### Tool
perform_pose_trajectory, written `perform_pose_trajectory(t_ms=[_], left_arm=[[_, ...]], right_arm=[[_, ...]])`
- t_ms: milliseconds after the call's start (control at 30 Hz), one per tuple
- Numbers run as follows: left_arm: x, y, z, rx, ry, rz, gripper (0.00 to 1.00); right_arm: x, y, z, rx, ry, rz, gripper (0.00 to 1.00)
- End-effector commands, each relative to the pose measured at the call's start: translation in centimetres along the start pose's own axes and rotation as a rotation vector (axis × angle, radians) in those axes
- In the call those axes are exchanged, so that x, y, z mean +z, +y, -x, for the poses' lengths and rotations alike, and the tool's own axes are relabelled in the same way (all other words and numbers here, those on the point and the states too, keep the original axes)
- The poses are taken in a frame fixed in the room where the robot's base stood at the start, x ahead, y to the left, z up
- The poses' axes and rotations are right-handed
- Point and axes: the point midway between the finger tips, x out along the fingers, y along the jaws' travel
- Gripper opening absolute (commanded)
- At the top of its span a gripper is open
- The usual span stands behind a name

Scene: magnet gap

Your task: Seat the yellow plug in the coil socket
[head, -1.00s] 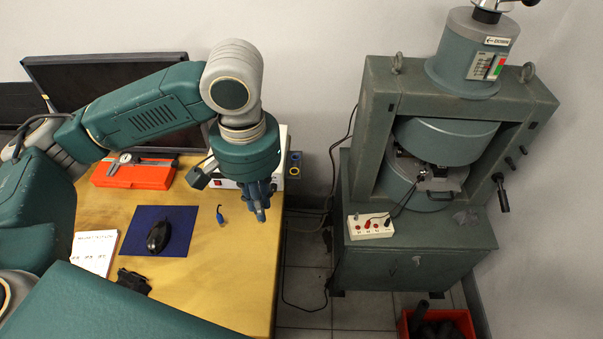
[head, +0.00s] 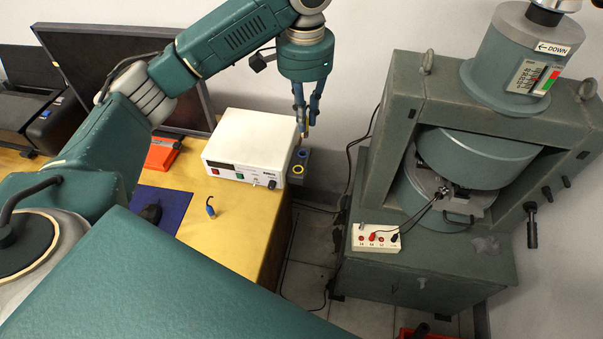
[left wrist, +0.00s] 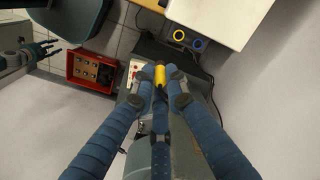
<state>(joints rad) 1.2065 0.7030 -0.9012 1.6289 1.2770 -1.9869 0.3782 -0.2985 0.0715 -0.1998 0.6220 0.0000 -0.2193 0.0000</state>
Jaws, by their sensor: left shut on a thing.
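My left gripper (head: 308,122) points down above the right edge of the white box. In the left wrist view it (left wrist: 160,82) is shut on the yellow plug (left wrist: 159,74), held between its fingertips. A block (head: 305,158) at the box's right side has a yellow-ringed socket (head: 298,169) and a blue-ringed socket (head: 303,154); both rings also show in the left wrist view (left wrist: 179,35). The plug appears apart from both. I cannot tell whether either is the coil socket. My right gripper (left wrist: 50,48) shows small at the left of the left wrist view, its fingers seemingly spread.
The white box (head: 250,140) stands on the wooden table (head: 235,232). A red bin (left wrist: 90,72) is on the floor.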

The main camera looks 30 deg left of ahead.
Motion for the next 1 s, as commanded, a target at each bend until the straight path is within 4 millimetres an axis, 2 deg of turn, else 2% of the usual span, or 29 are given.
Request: perform_pose_trajectory(t_ms=[100,200,367,467,567,900,1000], left_arm=[[-1.4,-2.3,-0.8,0.005,-0.006,-0.082,0.0],[-2.0,-3.8,-1.1,0.006,-0.012,-0.141,0.0],[-2.5,-5.0,-1.6,0.009,-0.019,-0.2,0.0],[-2.5,-5.2,-2.6,0.01,-0.022,-0.214,0.0],[-2.4,-5.1,-5.0,0.014,-0.024,-0.218,0.0],[-2.1,-5.2,-13.4,0.008,-0.026,-0.214,0.0],[-2.2,-5.2,-15.4,0.009,-0.023,-0.215,0.0]], right_arm=[[0.6,-0.1,-0.8,-0.001,-0.007,0.001,0.4],[1.0,-0.1,-1.0,-0.002,-0.013,0.001,0.4],[1.2,0.2,-1.3,0.002,-0.016,0.003,0.4],[1.1,0.5,-1.6,0.006,-0.014,0.005,0.4],[1.0,0.8,-2.2,0.008,-0.011,0.005,0.4],[0.6,0.9,-1.1,0.009,-0.006,0.005,0.4],[0.5,0.9,-0.9,0.009,-0.005,0.005,0.4]])
